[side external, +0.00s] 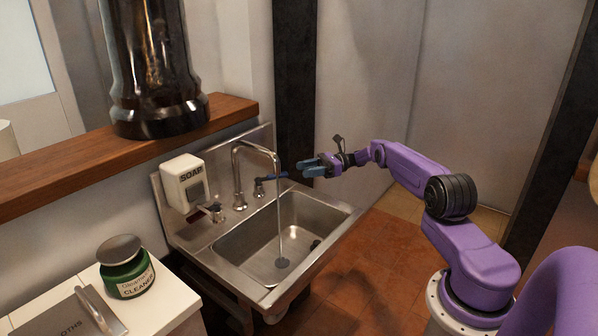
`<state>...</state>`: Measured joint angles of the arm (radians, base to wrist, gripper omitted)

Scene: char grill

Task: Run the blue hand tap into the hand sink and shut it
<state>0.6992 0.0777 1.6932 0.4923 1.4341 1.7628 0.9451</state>
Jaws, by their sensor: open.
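The hand sink (262,245) is a steel basin fixed to the wall in the middle of the side external view. Its curved spout (238,170) pours a thin stream of water that reaches the basin floor near the drain. The blue hand tap (272,178) is a lever on the right of the spout, pointing right. My gripper (303,168) is open just to the right of the blue lever, with its fingers toward the lever's end. I cannot tell whether they touch it. A second tap (212,210) stands on the left of the spout.
A white soap dispenser (185,183) hangs on the wall left of the spout. A green cleaner jar (126,268) stands on the white counter (165,300) at lower left. A wooden ledge (60,180) with a large dark glossy object (150,70) runs above. Tiled floor lies right of the sink.

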